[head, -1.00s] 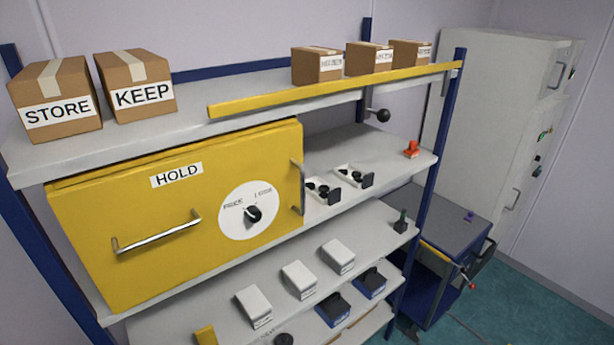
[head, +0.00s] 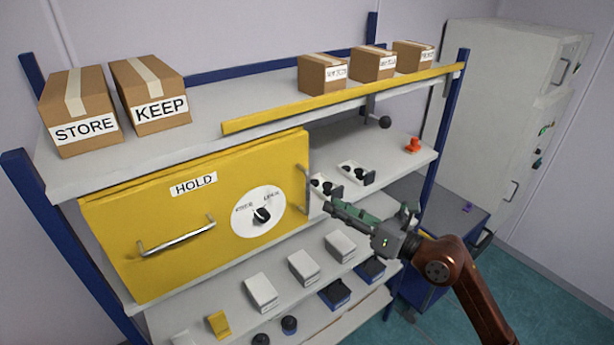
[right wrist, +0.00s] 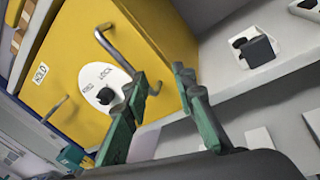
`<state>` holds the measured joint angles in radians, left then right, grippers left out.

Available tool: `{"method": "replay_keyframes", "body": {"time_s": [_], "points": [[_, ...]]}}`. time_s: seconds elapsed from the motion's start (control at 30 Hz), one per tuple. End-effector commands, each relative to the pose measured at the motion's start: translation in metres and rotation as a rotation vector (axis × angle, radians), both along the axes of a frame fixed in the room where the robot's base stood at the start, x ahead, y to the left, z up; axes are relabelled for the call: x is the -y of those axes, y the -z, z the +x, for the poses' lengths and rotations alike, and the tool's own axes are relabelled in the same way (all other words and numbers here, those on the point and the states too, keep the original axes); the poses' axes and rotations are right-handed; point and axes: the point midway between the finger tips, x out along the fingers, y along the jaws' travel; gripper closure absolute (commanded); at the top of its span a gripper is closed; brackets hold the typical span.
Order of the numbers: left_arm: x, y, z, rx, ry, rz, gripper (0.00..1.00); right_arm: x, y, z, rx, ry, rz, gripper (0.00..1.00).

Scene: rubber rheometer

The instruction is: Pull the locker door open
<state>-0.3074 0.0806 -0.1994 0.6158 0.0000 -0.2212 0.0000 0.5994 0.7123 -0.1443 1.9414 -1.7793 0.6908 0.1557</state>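The yellow locker door (head: 120,215), labelled HOLD, is shut on the shelf's middle level. It has a horizontal bar handle (head: 178,236), a white dial plate with a black knob (head: 262,215), and an upright handle (head: 306,187) at its right edge. My left gripper is out of view.
Small trays (head: 355,174) sit right of the locker. White boxes (head: 262,291) fill the shelf below. A blue post (head: 448,130) stands at the right.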

Motion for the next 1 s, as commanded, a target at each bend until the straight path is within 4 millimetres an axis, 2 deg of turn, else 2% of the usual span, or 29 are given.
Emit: {"method": "replay_keyframes", "body": {"time_s": [0.03, 0.1, 0.23, 0.37, 0.7, 1.0], "points": [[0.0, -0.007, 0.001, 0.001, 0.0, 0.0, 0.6, -0.009, -0.025, -0.016, 0.095, 0.007, -0.096, 0.75], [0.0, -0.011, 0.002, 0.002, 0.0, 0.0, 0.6, -0.015, -0.043, -0.029, 0.19, 0.026, -0.192, 0.75], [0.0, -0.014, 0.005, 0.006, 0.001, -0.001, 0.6, -0.02, -0.059, -0.039, 0.283, 0.056, -0.281, 0.75], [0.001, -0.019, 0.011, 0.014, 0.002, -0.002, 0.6, -0.028, -0.063, -0.033, 0.301, 0.063, -0.296, 0.75], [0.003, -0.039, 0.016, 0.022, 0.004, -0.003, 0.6, -0.066, -0.064, 0.002, 0.298, 0.062, -0.292, 0.75], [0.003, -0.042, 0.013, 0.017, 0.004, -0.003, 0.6, -0.077, -0.06, 0.012, 0.298, 0.062, -0.294, 0.75]]}}
